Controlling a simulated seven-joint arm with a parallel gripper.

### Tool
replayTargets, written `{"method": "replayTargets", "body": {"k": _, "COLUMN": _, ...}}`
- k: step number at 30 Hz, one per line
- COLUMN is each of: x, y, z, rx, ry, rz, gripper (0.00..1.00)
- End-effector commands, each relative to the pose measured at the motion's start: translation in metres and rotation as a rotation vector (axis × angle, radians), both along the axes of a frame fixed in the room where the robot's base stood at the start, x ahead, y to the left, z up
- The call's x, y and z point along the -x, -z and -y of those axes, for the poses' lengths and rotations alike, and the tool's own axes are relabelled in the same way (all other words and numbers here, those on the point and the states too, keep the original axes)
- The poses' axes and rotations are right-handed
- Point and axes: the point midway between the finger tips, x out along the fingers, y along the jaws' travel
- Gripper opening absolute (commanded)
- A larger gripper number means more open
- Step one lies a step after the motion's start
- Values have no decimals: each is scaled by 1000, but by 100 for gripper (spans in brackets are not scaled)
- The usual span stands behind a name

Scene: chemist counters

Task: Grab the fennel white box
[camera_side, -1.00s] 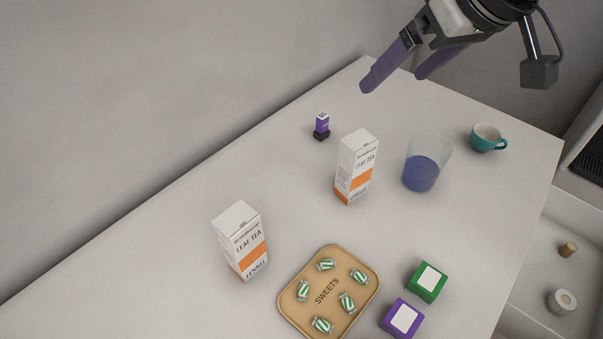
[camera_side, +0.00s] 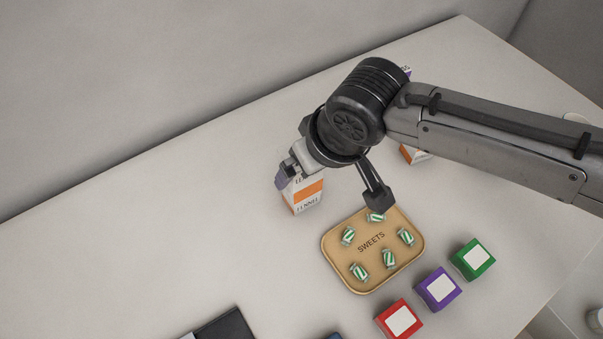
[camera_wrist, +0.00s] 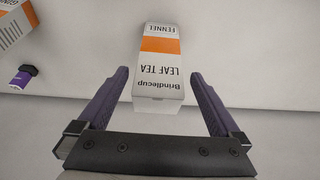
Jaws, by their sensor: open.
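The fennel box (camera_side: 306,195) is a tall white carton with an orange band and the words LEAF TEA and FENNEL. It stands on the counter left of the sweets tray in the side view, its upper part hidden by my gripper (camera_side: 287,173). In the wrist view, the fennel box (camera_wrist: 160,75) lies between and ahead of the two purple fingers of my gripper (camera_wrist: 158,75). The fingers are open, with a gap showing on each side of the box.
A tan sweets tray (camera_side: 347,282) holds several wrapped sweets. A second tea carton (camera_side: 415,155) is mostly behind my arm. A small purple item (camera_wrist: 22,76) shows in the wrist view. Counter left of the fennel box is clear.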

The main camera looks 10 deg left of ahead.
Motion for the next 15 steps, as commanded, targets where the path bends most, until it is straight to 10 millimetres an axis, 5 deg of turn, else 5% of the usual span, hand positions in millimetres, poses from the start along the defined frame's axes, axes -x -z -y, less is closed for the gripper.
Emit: {"method": "replayTargets", "body": {"k": 15, "x": -17, "y": 50, "z": -14, "rx": 0, "ry": 2, "rz": 0, "gripper": 100}}
